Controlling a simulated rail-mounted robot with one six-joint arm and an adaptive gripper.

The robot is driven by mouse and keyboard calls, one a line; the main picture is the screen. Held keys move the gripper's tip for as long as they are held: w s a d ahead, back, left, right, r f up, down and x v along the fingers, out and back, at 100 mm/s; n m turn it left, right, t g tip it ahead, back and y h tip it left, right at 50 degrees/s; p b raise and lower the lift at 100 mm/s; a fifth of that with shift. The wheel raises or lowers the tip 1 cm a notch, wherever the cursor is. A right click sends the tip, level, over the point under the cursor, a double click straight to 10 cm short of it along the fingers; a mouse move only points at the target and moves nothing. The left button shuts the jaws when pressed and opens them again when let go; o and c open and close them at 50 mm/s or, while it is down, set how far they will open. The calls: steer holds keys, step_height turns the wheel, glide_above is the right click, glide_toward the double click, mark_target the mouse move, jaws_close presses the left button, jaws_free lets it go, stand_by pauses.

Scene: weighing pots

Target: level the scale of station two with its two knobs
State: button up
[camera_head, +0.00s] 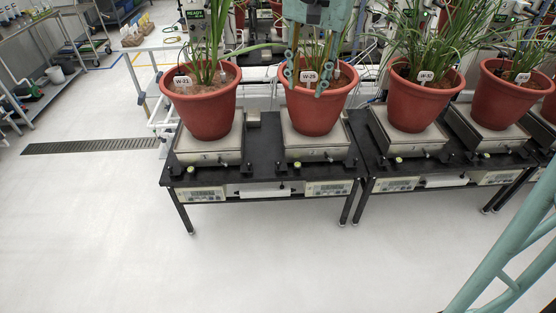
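Several scales stand in a row on black tables, each with a red plant pot on it. The second scale from the left (317,149) bears a pot (315,111) labelled W-26. Small dark knob-like parts, one at the left front (282,166) and one at the right front (347,162), sit by this scale. A small pale-green round part (297,167) lies near the left one. No station number is readable. My teal gripper (307,82) hangs in front of this pot's upper part, well above the knobs. Its fingers look spread, with the label between them and nothing held.
Neighbouring pots stand left (207,110) and right (417,103), with leaves spreading around my arm. Display boxes (329,188) hang under the tables' front edge. The floor (250,260) in front is clear. A teal rail frame (505,250) crosses the lower right.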

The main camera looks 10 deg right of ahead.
steer(key=w+f+m, duration=0.2)
steer(key=w+f, duration=0.5)
steer(key=w, duration=0.4)
steer(key=m+g+p, duration=0.2)
steer(key=m+p, duration=0.1)
steer(key=m, duration=0.5)
glide_above(278, 162)
step_height(278, 162, down, 35)
steer(key=shift+w+f, duration=0.1)
steer(key=shift+f, duration=0.7)
steer(key=shift+f, duration=0.15)
steer(key=shift+f+b, duration=1.05)
steer(key=shift+f, duration=5.65)
